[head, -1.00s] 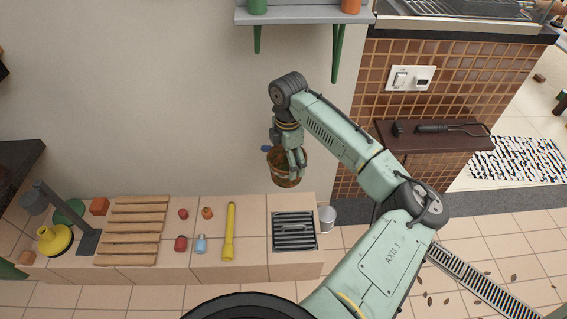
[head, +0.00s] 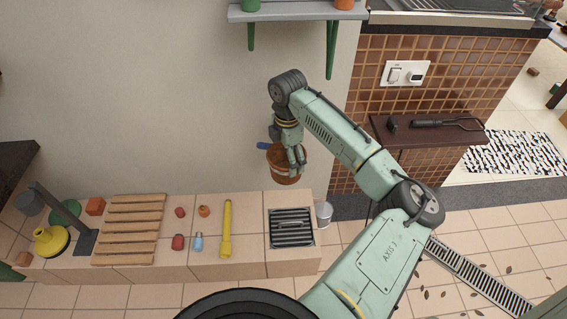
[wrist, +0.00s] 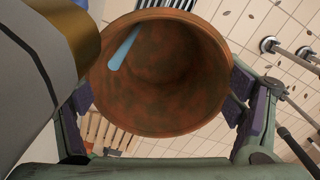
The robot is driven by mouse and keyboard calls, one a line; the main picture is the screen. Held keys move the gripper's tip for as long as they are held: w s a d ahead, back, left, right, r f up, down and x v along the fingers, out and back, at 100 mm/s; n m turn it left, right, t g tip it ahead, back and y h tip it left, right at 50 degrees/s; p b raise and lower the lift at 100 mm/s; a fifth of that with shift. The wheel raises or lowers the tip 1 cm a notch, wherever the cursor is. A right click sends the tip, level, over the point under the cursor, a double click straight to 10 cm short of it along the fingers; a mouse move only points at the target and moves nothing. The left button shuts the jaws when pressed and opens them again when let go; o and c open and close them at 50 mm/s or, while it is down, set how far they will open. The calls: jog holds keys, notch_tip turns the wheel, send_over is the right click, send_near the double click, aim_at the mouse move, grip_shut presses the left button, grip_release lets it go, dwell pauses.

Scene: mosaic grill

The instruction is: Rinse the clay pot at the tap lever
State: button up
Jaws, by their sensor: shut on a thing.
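The clay pot (head: 284,174) is reddish brown and hangs in my gripper (head: 295,158), in front of the pale wall and above the tiled bench. In the wrist view the pot (wrist: 150,80) has its open mouth toward the camera, with a finger pad on each side. Its inside is mottled with dark greenish patches. A light blue strip (wrist: 124,48) shows across the pot's mouth; I cannot tell whether it is water. The blue tap lever (head: 263,146) sticks out just left of the pot. A brass and grey cylinder (wrist: 70,35) fills the wrist view's upper left.
The tiled bench (head: 180,262) below holds a slatted wooden rack (head: 128,229), a yellow tube (head: 226,230), small bottles and a dark drain grate (head: 291,228). A grey bucket (head: 324,213) stands at its right end. A shelf (head: 290,14) is above.

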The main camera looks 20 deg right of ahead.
aim_at(273, 176)
dwell(0.4)
jog(key=shift+w+a, duration=0.3)
jog(key=shift+w, duration=0.05)
jog(key=shift+s+d, duration=0.1)
jog(key=shift+s+d+p, duration=0.3)
jog(key=shift+s+p, duration=0.05)
jog(key=shift+a, duration=0.1)
jog(key=shift+s+a+p, duration=0.45)
jog(key=shift+s+a, duration=0.85)
jog(key=shift+a, duration=0.2)
jog(key=shift+s+a+p, duration=0.4)
jog(key=shift+s+a, duration=0.9)
jog(key=shift+a, duration=0.15)
